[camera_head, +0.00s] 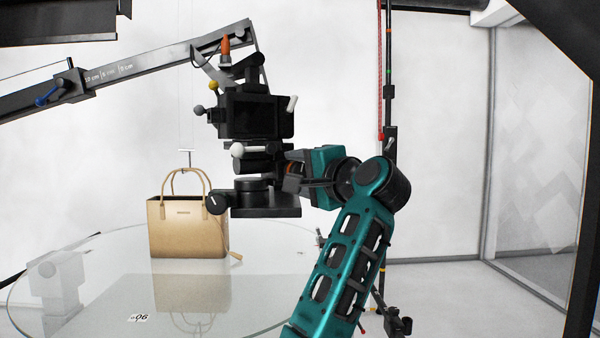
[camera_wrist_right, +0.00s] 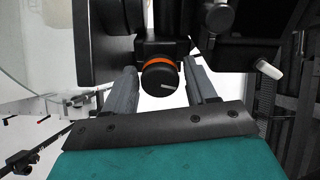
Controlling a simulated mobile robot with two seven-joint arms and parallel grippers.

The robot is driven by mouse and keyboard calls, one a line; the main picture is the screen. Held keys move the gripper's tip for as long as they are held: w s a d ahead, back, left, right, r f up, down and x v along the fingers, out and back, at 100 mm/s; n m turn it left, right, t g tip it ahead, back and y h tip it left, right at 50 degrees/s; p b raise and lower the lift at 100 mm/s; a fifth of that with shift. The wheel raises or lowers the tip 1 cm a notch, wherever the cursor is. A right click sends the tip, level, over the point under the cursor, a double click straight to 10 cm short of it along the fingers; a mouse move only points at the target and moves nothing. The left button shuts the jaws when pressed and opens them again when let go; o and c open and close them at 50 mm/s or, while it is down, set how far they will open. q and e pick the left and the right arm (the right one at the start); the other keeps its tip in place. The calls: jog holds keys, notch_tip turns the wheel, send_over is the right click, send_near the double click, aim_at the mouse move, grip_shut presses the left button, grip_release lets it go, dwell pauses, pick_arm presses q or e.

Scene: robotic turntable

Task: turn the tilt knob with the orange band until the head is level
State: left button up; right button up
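Contact cannot be seen. In the head view, my right gripper (camera_head: 297,178) reaches in from the right, and only a hint of the knob shows between its fingers. The camera on the head (camera_head: 257,115) stands above and looks slightly tilted. My left gripper is not in view.
A tan handbag (camera_head: 188,228) stands on the round glass turntable (camera_head: 100,270) behind and left of the head. A long boom (camera_head: 150,66) reaches in from the left above. A white-tipped lever (camera_wrist_right: 269,69) is right of the knob. A dark stand (camera_head: 389,100) rises behind my arm.

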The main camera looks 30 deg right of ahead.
jog(key=shift+o, duration=0.6)
jog(key=s+b, duration=0.1)
jog(key=s, duration=1.2)
dwell(1.8)
jog(key=w+f+n+g+h, duration=0.1)
jog(key=w+f+n, duration=0.1)
jog(key=w+f, duration=0.3)
jog(key=w+f+n+g+h, duration=0.1)
jog(key=w+f+n, duration=0.15)
jog(key=f, duration=0.55)
jog(key=w+a+f+n+g, duration=0.1)
jog(key=a+f+n, duration=0.2)
jog(key=f, duration=0.6)
jog(key=w+a+f+n+g, duration=0.1)
jog(key=a+f+n, duration=0.1)
jog(key=f, duration=0.7)
jog(key=s+a+f+n+g+y, duration=0.1)
jog(key=s+a+f+n, duration=0.3)
jog(key=s+f, duration=0.6)
jog(key=s+a+f+n+g+y, duration=0.2)
jog(key=s+a+f+n, duration=0.3)
jog(key=f, duration=1.2)
jog(key=s+a+y, duration=0.1)
jog(key=s+a, duration=0.2)
jog(key=s, duration=0.3)
jog(key=shift+a+f+y, duration=0.2)
jog(key=shift+y, duration=0.1)
